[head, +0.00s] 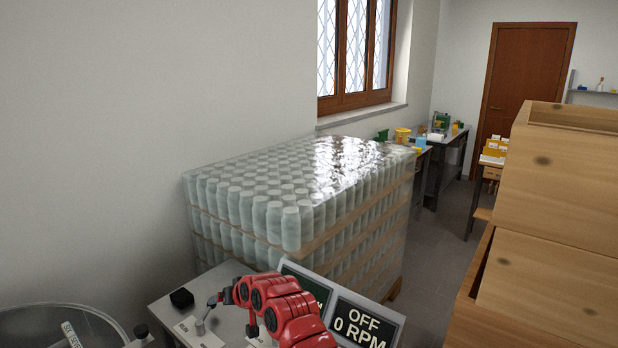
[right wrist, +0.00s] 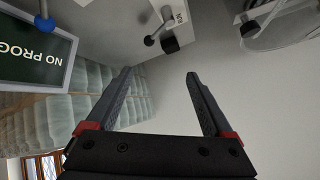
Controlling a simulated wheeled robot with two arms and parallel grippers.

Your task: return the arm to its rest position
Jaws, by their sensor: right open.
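My right arm (head: 285,312), red and jointed, rises from the bottom middle of the head view over a grey control bench (head: 165,285). In the right wrist view my right gripper (right wrist: 160,74) is open, with its two dark fingers wide apart and nothing between them. A lever with a black knob (right wrist: 168,45) stands beyond the fingertips, apart from them. In the head view the fingers cannot be made out clearly. My left gripper is not in view.
A wrapped pallet of bottles (head: 300,215) stands behind the bench. A display reading OFF 0 RPM (head: 365,325) is right of the arm. A round clear vessel (head: 45,318) is at lower left. Wooden crates (head: 555,190) stand at right. Grey floor is clear between crates and pallet.

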